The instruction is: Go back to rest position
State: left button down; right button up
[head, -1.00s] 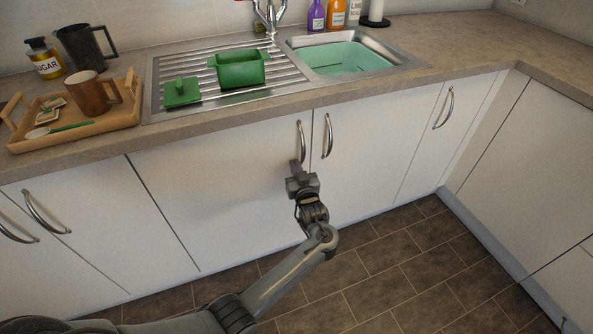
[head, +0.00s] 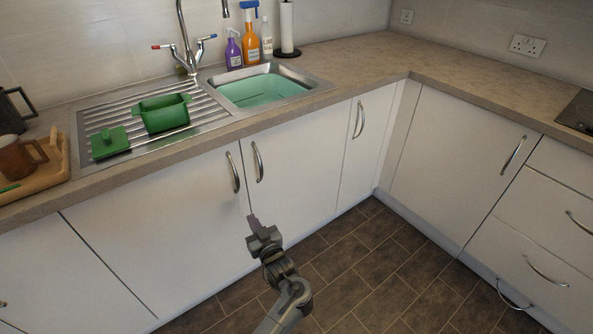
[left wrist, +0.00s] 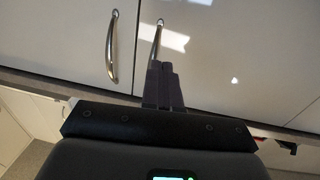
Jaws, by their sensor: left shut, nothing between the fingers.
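My left gripper (head: 252,220) is in front of the white cabinet doors below the sink, lower than their two handles. Its fingers are together with nothing between them, which the left wrist view (left wrist: 165,66) also shows. The left door handle (head: 233,172) and the right door handle (head: 257,162) are both free of the gripper in the head view. In the left wrist view, one handle (left wrist: 112,48) is left of the fingers and another (left wrist: 157,40) shows just beyond their tips. Both doors look closed. My right gripper is not in view.
The sink (head: 265,90) holds a green basin. A green pot (head: 164,113) and its lid (head: 110,143) sit on the drainer. A wooden tray (head: 60,165) with a brown mug (head: 18,158) is at the left. Cabinets line the right side; the tiled floor (head: 375,270) is clear.

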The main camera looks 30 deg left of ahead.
pick_arm(q)
jog(key=s+a+f+m+h+p, duration=0.1)
jog(key=s+f+m+h, duration=0.1)
jog(key=s+f, duration=0.5)
jog(key=s+a+f+m+h+p, duration=0.15)
jog(key=s+f, duration=0.35)
jog(key=s, duration=0.5)
jog(key=s+d+r+m+g+h, duration=0.3)
jog(key=s+d+r+m+h, duration=0.25)
jog(key=s+d, duration=0.35)
jog(key=s+d+r+m+g+h, duration=0.3)
jog(key=s+d+r+m+h, duration=0.25)
jog(key=d, duration=0.45)
notch_tip(320, 180, up, 37)
jog(key=s+n+p, duration=0.1)
jog(key=p, duration=3.8)
jog(key=shift+s+h, duration=0.2)
jog(key=shift+h, duration=0.15)
